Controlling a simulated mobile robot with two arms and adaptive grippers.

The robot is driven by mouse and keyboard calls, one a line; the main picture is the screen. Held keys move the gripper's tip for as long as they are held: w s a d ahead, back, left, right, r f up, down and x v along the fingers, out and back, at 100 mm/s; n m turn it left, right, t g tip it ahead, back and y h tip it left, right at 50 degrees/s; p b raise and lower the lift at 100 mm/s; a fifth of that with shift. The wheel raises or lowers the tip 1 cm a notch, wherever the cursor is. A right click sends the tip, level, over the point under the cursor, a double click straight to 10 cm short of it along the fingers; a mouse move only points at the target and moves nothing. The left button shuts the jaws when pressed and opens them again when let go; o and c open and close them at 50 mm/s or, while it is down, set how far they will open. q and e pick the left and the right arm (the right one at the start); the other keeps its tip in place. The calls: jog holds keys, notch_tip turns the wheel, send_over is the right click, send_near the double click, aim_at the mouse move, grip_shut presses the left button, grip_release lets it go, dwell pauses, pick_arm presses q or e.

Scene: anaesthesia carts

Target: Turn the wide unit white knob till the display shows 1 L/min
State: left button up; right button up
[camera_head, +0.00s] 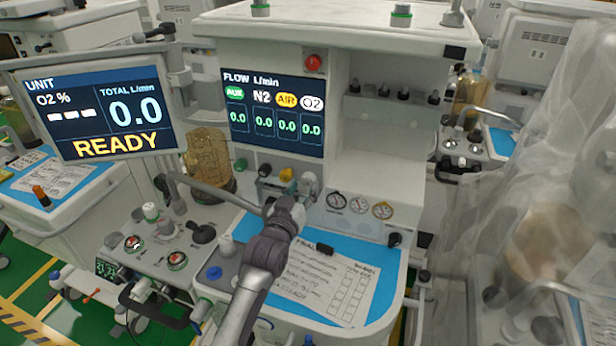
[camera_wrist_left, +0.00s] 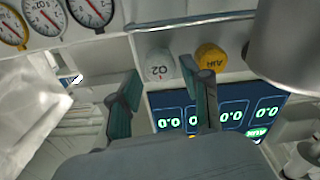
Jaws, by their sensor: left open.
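The white O2 knob (camera_head: 309,181) sits at the right end of the knob row under the flow display (camera_head: 275,113) of the wide unit (camera_head: 362,156). The display reads 0.0 in all its columns. In the left wrist view, which is upside down, the white knob (camera_wrist_left: 159,66) is marked O2 and sits beside the yellow Air knob (camera_wrist_left: 211,57). My left gripper (camera_wrist_left: 163,92) is open, its two fingers apart in front of the white knob, with nothing held. In the head view, my left gripper (camera_head: 291,207) is just below the knob, its fingertips hard to see. My right gripper is not visible.
A yellow knob (camera_head: 287,174) is close left of the white one. Gauges (camera_head: 358,206) line the panel to the right. Papers (camera_head: 325,280) lie on the blue worktop below. A monitor (camera_head: 96,111) on the left reads READY and 0.0 total. Plastic sheeting (camera_head: 545,200) hangs at right.

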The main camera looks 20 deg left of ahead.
aim_at(306, 183)
pick_arm(q)
jog(key=shift+w, duration=1.9)
jog(key=shift+c, duration=0.2)
jog(key=c, duration=0.8)
jog(key=shift+c, duration=0.2)
jog(key=shift+n+p, duration=0.3)
jog(key=n, duration=0.3)
jog(key=shift+p, duration=0.4)
jog(key=n, duration=0.5)
jog(key=shift+p, duration=0.3)
